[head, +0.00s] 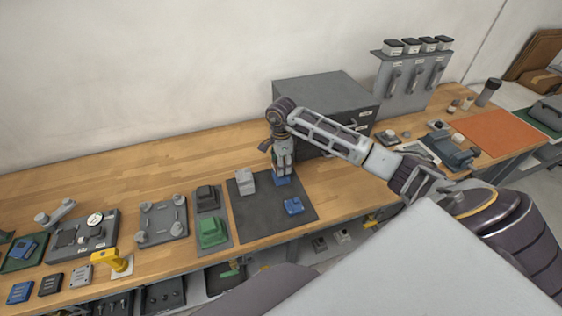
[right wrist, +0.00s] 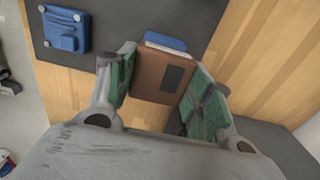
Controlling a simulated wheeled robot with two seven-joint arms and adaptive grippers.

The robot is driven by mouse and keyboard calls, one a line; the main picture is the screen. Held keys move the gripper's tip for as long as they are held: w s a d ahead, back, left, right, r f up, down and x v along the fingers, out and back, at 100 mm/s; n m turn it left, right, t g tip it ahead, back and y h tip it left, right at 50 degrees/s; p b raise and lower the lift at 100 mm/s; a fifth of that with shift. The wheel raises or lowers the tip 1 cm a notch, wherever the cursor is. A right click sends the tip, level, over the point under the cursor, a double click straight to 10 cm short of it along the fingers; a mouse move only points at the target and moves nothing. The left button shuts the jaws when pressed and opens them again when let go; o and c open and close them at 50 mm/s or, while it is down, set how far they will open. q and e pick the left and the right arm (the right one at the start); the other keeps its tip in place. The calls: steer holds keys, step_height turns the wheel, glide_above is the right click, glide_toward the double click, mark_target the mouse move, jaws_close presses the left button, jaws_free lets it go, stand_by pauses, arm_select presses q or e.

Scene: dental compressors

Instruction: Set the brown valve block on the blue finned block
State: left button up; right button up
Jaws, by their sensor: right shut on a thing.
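My right gripper (right wrist: 160,88) is shut on the brown valve block (right wrist: 160,76), which has a dark rectangle on its face. In the head view the right gripper (head: 283,170) points down over the right part of the dark mat; the brown block cannot be made out there. A blue block (head: 282,181) shows right below the fingers and, in the right wrist view, peeks out (right wrist: 166,42) past the brown block's far edge. Its fins are hidden, and I cannot tell whether the two touch. My left gripper is not in view.
Another blue part (head: 293,206) with pale round corners lies near the mat's front edge. A light grey block (head: 246,181) stands on the dark mat (head: 262,215). A grey cabinet (head: 320,95) stands close behind my gripper. Green and dark blocks sit left of the mat.

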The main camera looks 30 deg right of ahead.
steer(key=shift+f+b, duration=0.55)
steer(key=shift+f, duration=0.35)
steer(key=shift+r, duration=0.1)
steer(key=shift+f+b, duration=0.6)
steer(key=shift+b, duration=0.25)
stand_by(1.6)
steer(key=shift+b, duration=0.4)
stand_by(1.5)
stand_by(0.3)
steer(key=o, duration=1.2)
steer(key=shift+o, duration=0.2)
steer(key=shift+f, duration=0.1)
